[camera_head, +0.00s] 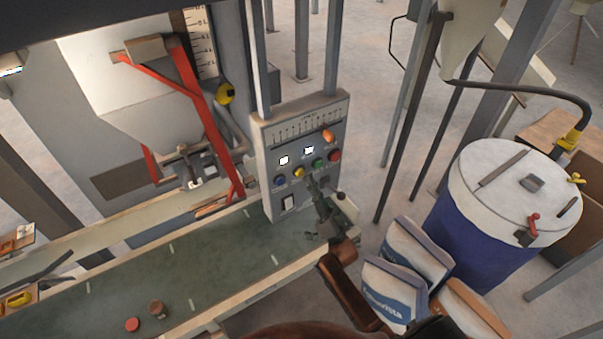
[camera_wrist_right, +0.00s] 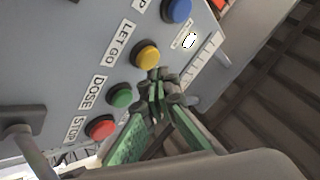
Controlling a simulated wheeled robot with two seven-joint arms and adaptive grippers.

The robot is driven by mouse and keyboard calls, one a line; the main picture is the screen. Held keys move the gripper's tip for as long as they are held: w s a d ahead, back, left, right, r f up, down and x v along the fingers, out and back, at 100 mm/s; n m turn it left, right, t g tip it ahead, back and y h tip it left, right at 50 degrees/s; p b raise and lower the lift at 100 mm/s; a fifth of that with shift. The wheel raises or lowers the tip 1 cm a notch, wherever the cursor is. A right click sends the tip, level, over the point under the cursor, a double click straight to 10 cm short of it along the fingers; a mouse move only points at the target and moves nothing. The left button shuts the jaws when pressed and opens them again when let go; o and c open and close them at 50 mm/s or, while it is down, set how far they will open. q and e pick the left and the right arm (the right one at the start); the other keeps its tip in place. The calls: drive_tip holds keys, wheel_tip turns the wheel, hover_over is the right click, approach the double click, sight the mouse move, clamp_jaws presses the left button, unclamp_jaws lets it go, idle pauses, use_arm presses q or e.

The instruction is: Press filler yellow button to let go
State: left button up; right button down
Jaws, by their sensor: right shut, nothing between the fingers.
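The grey control panel (camera_head: 300,140) stands at the middle of the head view. Its yellow button (camera_head: 298,172) sits between a blue and a green button. In the right wrist view the yellow button (camera_wrist_right: 145,55) is beside the label LET GO and looks clear of my fingers. My right gripper (camera_head: 314,184) is shut and empty in front of the panel, just below the buttons. Its fingertips (camera_wrist_right: 157,82) are close beside the yellow button's rim; I cannot tell whether they touch. My left gripper is not in view.
Near the yellow one are the green button (camera_wrist_right: 121,95), red button (camera_wrist_right: 102,127) and blue button (camera_wrist_right: 177,10). A green conveyor (camera_head: 180,270) runs below the panel. A white hopper with red bars (camera_head: 130,85) hangs at left. Sacks (camera_head: 395,290) and a blue drum (camera_head: 480,235) stand right.

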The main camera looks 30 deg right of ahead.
drive_tip(key=s+p, duration=0.1)
drive_tip(key=s, duration=0.5)
drive_tip(key=shift+d+p, duration=0.25)
drive_tip(key=shift+p, duration=0.15)
drive_tip(key=shift+f, duration=0.1)
idle(0.6)
wheel_tip(320, 180, down, 39)
drive_tip(key=w+d+n+g+h+b, duration=0.1)
drive_tip(key=g+h+b, duration=0.25)
drive_tip(key=g, duration=0.55)
drive_tip(key=s+f+n+g+b, duration=0.1)
drive_tip(key=s+f+g, duration=0.3)
drive_tip(key=f, duration=0.7)
drive_tip(key=s+f+n+g+b, duration=0.1)
drive_tip(key=s+f+g, duration=0.1)
drive_tip(key=s+f, duration=0.7)
drive_tip(key=s+f+n+g+b, duration=0.1)
drive_tip(key=s+f+g, duration=0.2)
drive_tip(key=s+f, duration=0.5)
drive_tip(key=s+f+n+g+h+b, duration=0.1)
drive_tip(key=s+f+g, duration=0.3)
drive_tip(key=s+f, duration=0.4)
drive_tip(key=s+f+n+g+b, duration=0.1)
drive_tip(key=s+f+g, duration=0.2)
drive_tip(key=s+f, duration=0.5)
drive_tip(key=s, duration=1)
drive_tip(key=shift+a+f+n+g, duration=0.15)
drive_tip(key=shift+f+n+g, duration=0.15)
drive_tip(key=shift+f+g, duration=0.1)
